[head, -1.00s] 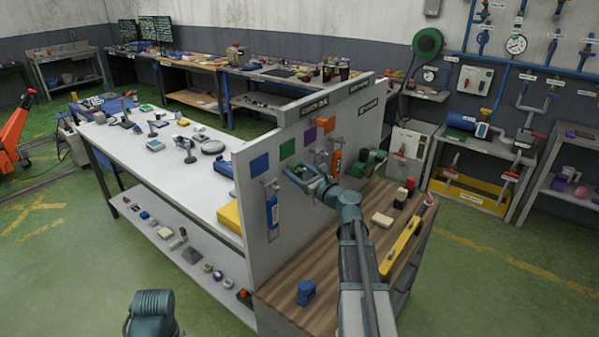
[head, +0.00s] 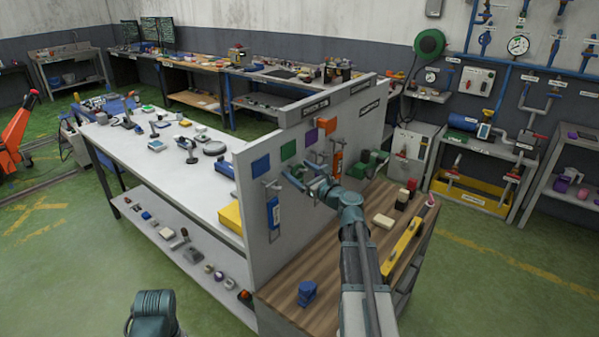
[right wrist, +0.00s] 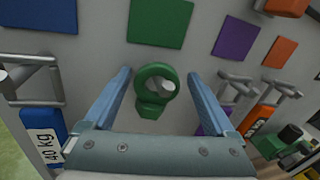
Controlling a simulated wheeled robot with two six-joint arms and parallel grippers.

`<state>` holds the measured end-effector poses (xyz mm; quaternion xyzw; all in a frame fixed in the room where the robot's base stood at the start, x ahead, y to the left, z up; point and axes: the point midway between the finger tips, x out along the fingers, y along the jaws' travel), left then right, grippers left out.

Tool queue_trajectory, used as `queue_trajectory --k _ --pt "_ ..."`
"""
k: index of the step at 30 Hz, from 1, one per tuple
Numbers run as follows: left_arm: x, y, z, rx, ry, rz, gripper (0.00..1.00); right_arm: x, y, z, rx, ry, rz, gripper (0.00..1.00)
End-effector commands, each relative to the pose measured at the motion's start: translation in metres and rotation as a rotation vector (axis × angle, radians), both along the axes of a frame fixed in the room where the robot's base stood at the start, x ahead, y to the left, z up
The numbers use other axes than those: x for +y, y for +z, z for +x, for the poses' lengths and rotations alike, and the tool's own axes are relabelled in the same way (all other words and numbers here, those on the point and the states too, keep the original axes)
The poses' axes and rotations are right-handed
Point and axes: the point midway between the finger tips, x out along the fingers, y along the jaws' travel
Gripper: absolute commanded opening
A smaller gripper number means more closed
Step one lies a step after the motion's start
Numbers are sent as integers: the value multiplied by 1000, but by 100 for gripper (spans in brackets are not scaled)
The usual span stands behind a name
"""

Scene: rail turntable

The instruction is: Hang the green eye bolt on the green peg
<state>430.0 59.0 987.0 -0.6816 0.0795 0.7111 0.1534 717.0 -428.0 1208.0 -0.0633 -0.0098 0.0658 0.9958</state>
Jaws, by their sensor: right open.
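The green eye bolt (right wrist: 153,100) is in the right wrist view, against the grey panel below a green square (right wrist: 161,22). Its ring is around the grey peg (right wrist: 163,88), whose end shows through the opening, and its thicker end points down. My right gripper (right wrist: 163,76) is open, with one blue finger on each side of the eye bolt and a gap to both. In the head view the right gripper (head: 303,181) is at the panel, and I cannot make out the eye bolt there. My left gripper is out of view.
A blue 40 kg weight (right wrist: 43,137) hangs from a bracket left of the gripper. An orange hanging item (right wrist: 259,119) and a purple one (right wrist: 211,122) are close on the right. A wooden bench top (head: 335,252) carries a blue item (head: 306,292) and a yellow level (head: 402,246).

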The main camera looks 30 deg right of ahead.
Motion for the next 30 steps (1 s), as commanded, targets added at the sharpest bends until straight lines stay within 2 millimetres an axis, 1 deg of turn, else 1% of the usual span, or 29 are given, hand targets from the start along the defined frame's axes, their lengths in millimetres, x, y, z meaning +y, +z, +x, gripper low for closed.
queue_trajectory --k 1,7,11,14,18,24,27,30 --pt "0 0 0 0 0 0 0 3 0 1 1 7 -1 99" --pt "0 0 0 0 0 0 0 4 0 0 1 8 -1 99" --pt "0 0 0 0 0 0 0 2 0 -10 1 6 -1 99" --pt "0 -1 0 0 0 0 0 0 -1 -28 0 4 -1 99" --pt "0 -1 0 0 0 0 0 -5 -1 -60 0 0 -1 99" --pt "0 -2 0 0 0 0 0 -12 -2 -100 0 -2 0 99" --pt "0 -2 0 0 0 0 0 -15 -2 -116 0 -1 0 99" --pt "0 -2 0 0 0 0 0 -17 -2 -127 0 -1 0 99"
